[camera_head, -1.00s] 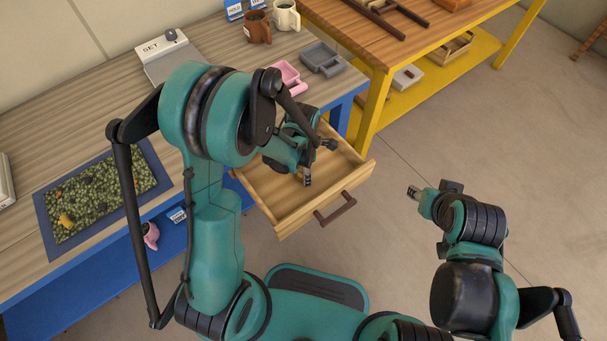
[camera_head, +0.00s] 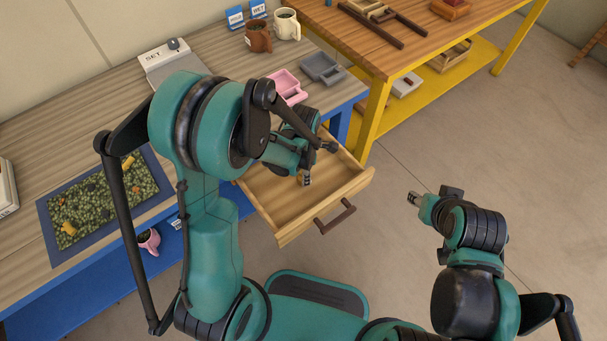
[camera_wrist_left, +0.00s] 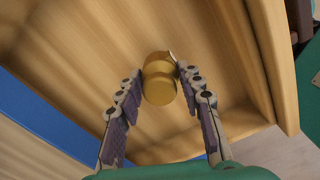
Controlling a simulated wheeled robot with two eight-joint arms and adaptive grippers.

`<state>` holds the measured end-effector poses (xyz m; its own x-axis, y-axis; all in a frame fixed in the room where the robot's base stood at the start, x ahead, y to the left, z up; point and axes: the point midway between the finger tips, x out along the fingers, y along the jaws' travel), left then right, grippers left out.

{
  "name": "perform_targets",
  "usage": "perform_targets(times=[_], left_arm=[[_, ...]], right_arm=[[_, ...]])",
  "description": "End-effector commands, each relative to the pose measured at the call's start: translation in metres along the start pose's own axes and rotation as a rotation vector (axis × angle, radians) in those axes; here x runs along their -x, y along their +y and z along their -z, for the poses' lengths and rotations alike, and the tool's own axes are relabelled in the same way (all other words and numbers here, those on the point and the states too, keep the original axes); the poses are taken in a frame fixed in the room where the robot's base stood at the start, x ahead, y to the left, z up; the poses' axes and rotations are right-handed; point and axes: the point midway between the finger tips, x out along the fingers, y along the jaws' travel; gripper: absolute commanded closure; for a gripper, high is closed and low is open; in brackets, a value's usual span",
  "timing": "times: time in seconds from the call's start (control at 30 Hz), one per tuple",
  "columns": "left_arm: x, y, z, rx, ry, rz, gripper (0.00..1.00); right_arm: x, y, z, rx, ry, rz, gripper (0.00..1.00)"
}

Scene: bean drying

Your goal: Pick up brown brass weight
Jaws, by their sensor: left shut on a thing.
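The brass weight (camera_wrist_left: 158,82) is a golden-brown knobbed cylinder in the left wrist view. It is between the fingertips of my left gripper (camera_wrist_left: 157,78), which is shut on it. Behind it is the wooden floor of the open drawer (camera_head: 275,193). In the head view my left gripper (camera_head: 306,180) points down inside the drawer, and a small part of the weight may show beside it. I cannot tell whether the weight touches the drawer floor. My right gripper (camera_head: 413,198) is over the floor to the right of the drawer, with nothing visible in it.
A blue-edged mat (camera_head: 52,240) of green beans lies on the bench at left. The drawer's handle (camera_head: 335,216) projects at the front.

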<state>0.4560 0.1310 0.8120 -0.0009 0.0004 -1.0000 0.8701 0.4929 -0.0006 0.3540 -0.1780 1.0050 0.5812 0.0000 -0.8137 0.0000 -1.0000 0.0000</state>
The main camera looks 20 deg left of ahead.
Motion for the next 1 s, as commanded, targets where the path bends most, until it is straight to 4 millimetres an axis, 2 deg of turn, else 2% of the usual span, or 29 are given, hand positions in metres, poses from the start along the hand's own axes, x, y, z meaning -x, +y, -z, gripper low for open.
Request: perform_targets(times=[0.03,0.1,0.4,0.6,0.8,1.0], left_arm=[[0.013,0.0,0.0,0.0,0.0,0.0,1.0],[0.024,-0.007,-0.003,-0.003,-0.001,0.0,1.0],[0.061,-0.067,-0.029,-0.006,-0.001,0.0,1.0],[0.078,-0.094,-0.041,-0.003,-0.001,0.0,1.0],[0.084,-0.105,-0.046,0.0,-0.001,0.0,1.0],[0.085,-0.107,-0.046,0.001,-0.001,0.0,1.0]], right_arm=[[0.007,0.0,0.005,0.0,0.0,0.0,0.6],[0.011,0.0,0.008,0.0,0.0,0.0,0.6],[0.028,0.0,0.02,0.0,0.0,0.0,0.6],[0.035,0.0,0.025,0.0,0.0,0.0,0.6],[0.037,0.0,0.026,0.0,0.0,0.0,0.6],[0.037,0.0,0.026,0.0,0.0,0.0,0.6]])
